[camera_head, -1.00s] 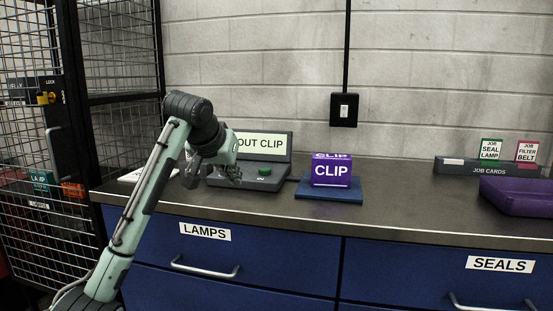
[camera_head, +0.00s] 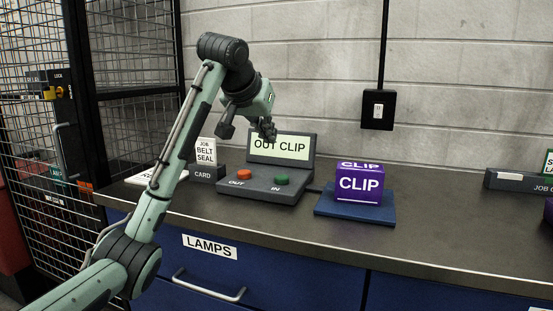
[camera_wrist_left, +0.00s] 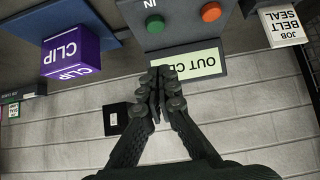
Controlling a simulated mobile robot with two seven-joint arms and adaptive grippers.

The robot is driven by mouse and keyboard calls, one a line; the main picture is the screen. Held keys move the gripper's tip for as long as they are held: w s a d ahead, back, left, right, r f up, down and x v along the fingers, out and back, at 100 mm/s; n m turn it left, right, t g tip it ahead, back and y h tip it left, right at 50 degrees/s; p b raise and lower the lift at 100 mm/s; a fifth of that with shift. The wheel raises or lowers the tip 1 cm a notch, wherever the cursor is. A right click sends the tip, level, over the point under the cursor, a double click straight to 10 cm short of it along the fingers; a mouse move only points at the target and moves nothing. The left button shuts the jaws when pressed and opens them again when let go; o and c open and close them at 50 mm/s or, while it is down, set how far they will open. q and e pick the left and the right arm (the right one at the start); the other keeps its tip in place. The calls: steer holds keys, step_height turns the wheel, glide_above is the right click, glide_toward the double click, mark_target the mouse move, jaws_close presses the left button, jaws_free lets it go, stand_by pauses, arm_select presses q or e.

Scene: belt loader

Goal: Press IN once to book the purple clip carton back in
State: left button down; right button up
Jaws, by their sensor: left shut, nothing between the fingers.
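The booking terminal (camera_head: 272,191) stands on the counter with an orange OUT button (camera_head: 244,174) and a green IN button (camera_head: 281,179). Its screen (camera_head: 280,147) reads "OUT CLIP". In the left wrist view the green button (camera_wrist_left: 155,23) and orange button (camera_wrist_left: 211,12) show beyond my fingertips. The purple clip carton (camera_head: 360,183) sits upright on a blue pad (camera_head: 326,205) right of the terminal; it also shows in the left wrist view (camera_wrist_left: 70,52). My left gripper (camera_head: 268,131) is shut and empty, above the terminal and in front of its screen. My right gripper is out of view.
A card holder (camera_head: 207,173) with a "BELT SEAL" job card stands left of the terminal. A job-card rack (camera_head: 517,182) is at the right. A black wall box (camera_head: 378,109) hangs behind.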

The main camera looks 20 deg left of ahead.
mark_target(279, 185)
arm_select(q)
steer(key=p+x, duration=0.1)
steer(key=x, duration=0.8)
steer(key=shift+w+f, duration=0.25)
steer(key=shift+w, duration=0.05)
step_height(279, 185, down, 3)
steer(key=shift+f, duration=0.15)
steer(key=shift+w+f, duration=0.1)
steer(key=shift+f, duration=0.25)
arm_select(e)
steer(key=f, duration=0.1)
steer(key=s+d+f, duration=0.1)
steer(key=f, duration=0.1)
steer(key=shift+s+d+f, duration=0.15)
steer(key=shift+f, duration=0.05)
arm_select(q)
steer(key=shift+f, duration=0.1)
